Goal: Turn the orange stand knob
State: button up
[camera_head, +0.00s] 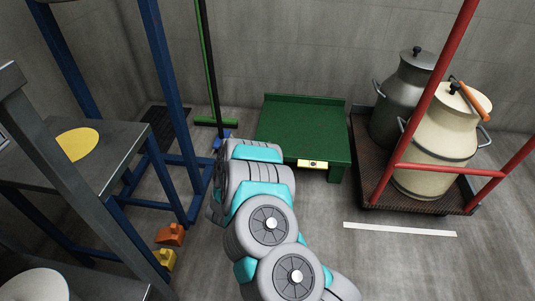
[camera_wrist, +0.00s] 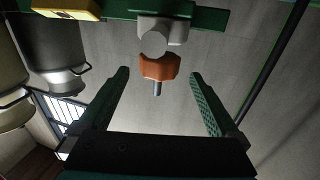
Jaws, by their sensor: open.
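The orange knob (camera_wrist: 160,67) shows in the wrist view, below a light grey round fitting (camera_wrist: 155,38) on a green bar (camera_wrist: 205,18). A short grey shaft sticks out of the knob toward my gripper. My gripper (camera_wrist: 158,76) is open, with one green ribbed finger on each side of the knob and a gap on both sides. Neither finger appears to touch it. In the head view the green stand (camera_head: 300,128) stands by the back wall. The knob is not visible there, and my arm hides most of the gripper.
A yellow label plate (camera_head: 313,164) is on the stand's front edge. A cart (camera_head: 420,204) with two milk cans (camera_head: 402,95) (camera_head: 437,140) stands at right. A blue-legged grey table (camera_head: 105,150) is at left, with orange (camera_head: 170,234) and yellow (camera_head: 163,260) blocks near its legs.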

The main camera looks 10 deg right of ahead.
jog(key=shift+v, duration=1.35)
